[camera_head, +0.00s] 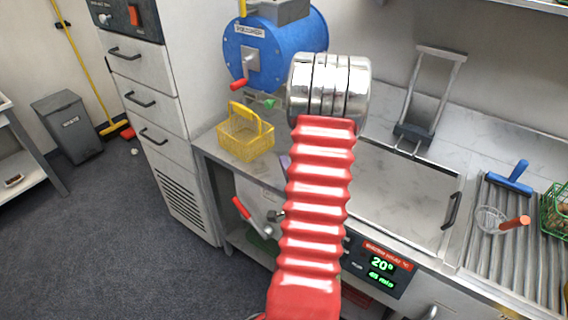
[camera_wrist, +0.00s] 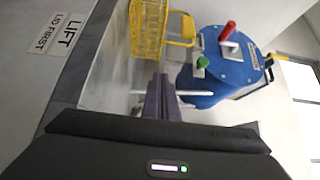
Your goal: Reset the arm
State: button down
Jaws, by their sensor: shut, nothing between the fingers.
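My arm with its red ribbed sleeve and silver joint stands upright in the middle of the head view. It hides most of my gripper there. In the wrist view my gripper (camera_wrist: 160,82) shows as two purple-grey fingers pressed together, with nothing held between them. The fingers point toward the yellow basket (camera_wrist: 148,32) and the blue drum (camera_wrist: 222,68), apart from both as far as I can tell. In the head view the yellow basket (camera_head: 246,141) stands on the counter's left end, and the blue drum (camera_head: 262,45) is behind it.
A counter with a covered metal basin (camera_head: 400,195) and a ribbed drainer (camera_head: 510,245) runs to the right. A blue-handled tool (camera_head: 510,178) and a green basket (camera_head: 556,212) lie there. A drawer cabinet (camera_head: 150,100) stands left.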

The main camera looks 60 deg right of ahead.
dwell(0.4)
jog(key=shift+w+a+r+n, duration=0.15)
jog(key=shift+w+n, duration=0.15)
jog(key=shift+w, duration=0.2)
jog(key=w+a+r+n+g+y, duration=0.1)
jog(key=w+a+r+n+y, duration=0.3)
jog(key=w+a+n, duration=0.5)
jog(key=w+a+r+n+g+y, duration=0.1)
jog(key=w+a+r+n, duration=0.1)
jog(key=a, duration=0.3)
jog(key=w+a+r+n+g+y, duration=0.1)
jog(key=w+a+r+n+y, duration=0.15)
jog(key=a, duration=0.25)
jog(key=s+a+r+n+g+y, duration=0.2)
jog(key=s+a+n, duration=0.4)
jog(key=a, duration=0.7)
jog(key=s+a+r+n+g+y, duration=0.2)
jog(key=s+a+r+n, duration=0.2)
jog(key=s+a, duration=0.6)
jog(key=a+n, duration=0.2)
jog(key=a, duration=0.1)
jog(key=shift+s+r+g+y, duration=0.2)
jog(key=shift+s+g+y, duration=0.1)
jog(key=shift+s+y, duration=0.1)
jog(key=shift+n, duration=0.25)
